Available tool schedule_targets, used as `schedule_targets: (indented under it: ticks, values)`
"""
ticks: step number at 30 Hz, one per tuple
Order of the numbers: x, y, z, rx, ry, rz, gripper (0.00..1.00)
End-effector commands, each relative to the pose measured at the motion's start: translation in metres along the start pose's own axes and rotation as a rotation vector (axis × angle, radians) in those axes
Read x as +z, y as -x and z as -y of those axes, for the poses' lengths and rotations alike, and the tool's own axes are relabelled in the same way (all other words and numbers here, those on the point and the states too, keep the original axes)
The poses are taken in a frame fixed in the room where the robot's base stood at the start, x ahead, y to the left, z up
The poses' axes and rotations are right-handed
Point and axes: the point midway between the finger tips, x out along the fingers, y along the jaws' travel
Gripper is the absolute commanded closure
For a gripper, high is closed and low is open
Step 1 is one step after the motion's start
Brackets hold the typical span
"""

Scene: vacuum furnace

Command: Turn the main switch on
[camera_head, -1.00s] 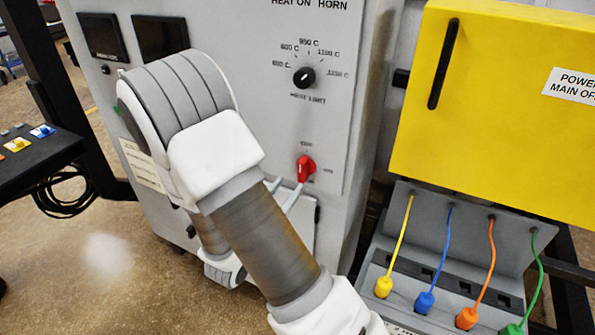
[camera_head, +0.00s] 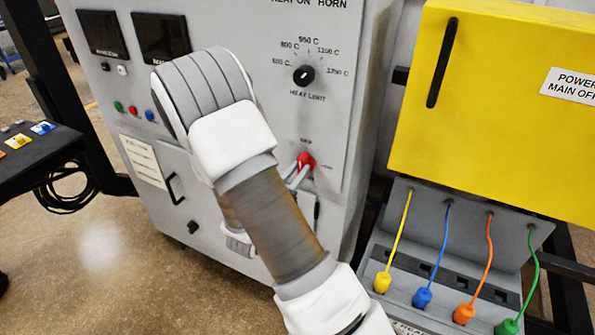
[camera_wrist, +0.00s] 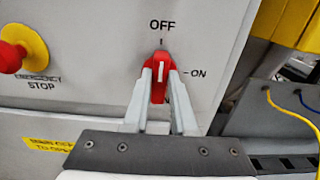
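The main switch is a red knob (camera_wrist: 159,70) on the grey furnace panel, with OFF marked above it and ON to its right in the wrist view. Its white pointer line stands upright, toward OFF. In the head view the red knob (camera_head: 306,160) shows partly behind my fingers. My gripper (camera_wrist: 159,84) has one finger on each side of the knob, closed in against its lower part. In the head view the fingertips of my gripper (camera_head: 301,168) reach the knob from below left.
A red emergency stop button (camera_wrist: 12,57) on a yellow base sits left of the switch. A heat limit dial (camera_head: 304,75) is above it. A yellow box (camera_head: 500,110) and a grey unit with coloured cables (camera_head: 455,240) stand to the right.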

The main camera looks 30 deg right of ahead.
Motion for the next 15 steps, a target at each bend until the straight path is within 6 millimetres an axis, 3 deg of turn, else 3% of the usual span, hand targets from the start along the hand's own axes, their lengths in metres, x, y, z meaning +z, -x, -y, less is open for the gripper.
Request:
schedule_targets:
  ticks: [15]
  values:
    - [-0.0021, 0.0003, 0.0004, 0.000, -0.041, 0.000, 1.00]
